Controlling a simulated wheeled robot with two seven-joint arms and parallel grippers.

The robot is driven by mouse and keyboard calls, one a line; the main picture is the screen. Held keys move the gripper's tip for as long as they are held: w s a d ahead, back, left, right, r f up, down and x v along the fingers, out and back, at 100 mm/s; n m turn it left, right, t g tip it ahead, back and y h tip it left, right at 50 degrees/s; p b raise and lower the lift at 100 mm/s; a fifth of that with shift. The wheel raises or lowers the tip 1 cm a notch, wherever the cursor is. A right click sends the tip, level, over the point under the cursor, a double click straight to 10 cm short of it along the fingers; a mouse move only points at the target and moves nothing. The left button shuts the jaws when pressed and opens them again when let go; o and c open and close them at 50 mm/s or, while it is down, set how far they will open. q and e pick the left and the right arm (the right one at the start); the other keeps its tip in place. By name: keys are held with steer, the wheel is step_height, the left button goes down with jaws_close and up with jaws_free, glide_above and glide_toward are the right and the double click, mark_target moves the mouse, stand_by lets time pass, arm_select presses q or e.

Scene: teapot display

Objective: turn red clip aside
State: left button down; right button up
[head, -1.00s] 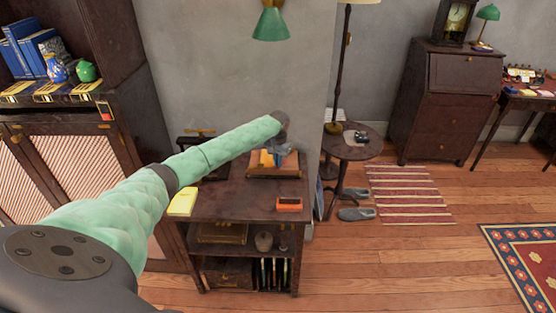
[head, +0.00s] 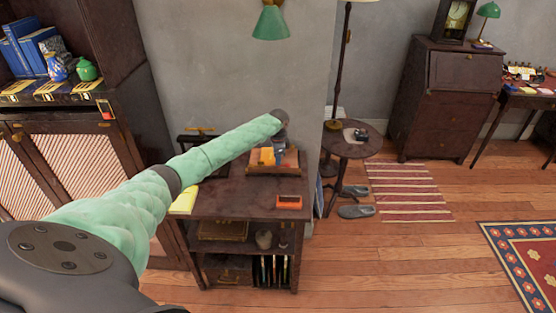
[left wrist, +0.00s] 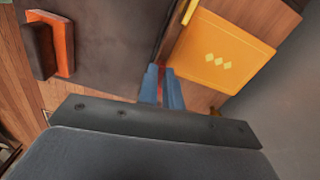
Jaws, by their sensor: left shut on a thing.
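My left gripper (left wrist: 162,84) has blue fingers, which are close together with a small patch of red between them. That red patch is the red clip (left wrist: 162,72); the fingers hide most of it. It sits beside a yellow-orange panel with three pale diamonds (left wrist: 224,52). In the head view my left gripper (head: 280,156) points down over a wooden stand (head: 274,171) on the dark cabinet, just right of the yellow-orange piece (head: 264,156). The clip cannot be made out there. My right gripper is not in view.
An orange block with a dark part (head: 289,202) lies near the cabinet's front right; it also shows in the left wrist view (left wrist: 64,44). A yellow pad (head: 183,201) lies at the front left. The cabinet top (head: 235,200) between them is clear. A wall stands close behind.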

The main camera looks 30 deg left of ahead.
arm_select(q)
steer(key=shift+m, duration=0.7)
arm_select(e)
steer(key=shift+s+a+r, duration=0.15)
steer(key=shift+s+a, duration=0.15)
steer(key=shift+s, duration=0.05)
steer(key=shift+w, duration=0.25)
arm_select(q)
steer(key=c, duration=1.6)
jaws_free()
steer(key=shift+o, duration=0.2)
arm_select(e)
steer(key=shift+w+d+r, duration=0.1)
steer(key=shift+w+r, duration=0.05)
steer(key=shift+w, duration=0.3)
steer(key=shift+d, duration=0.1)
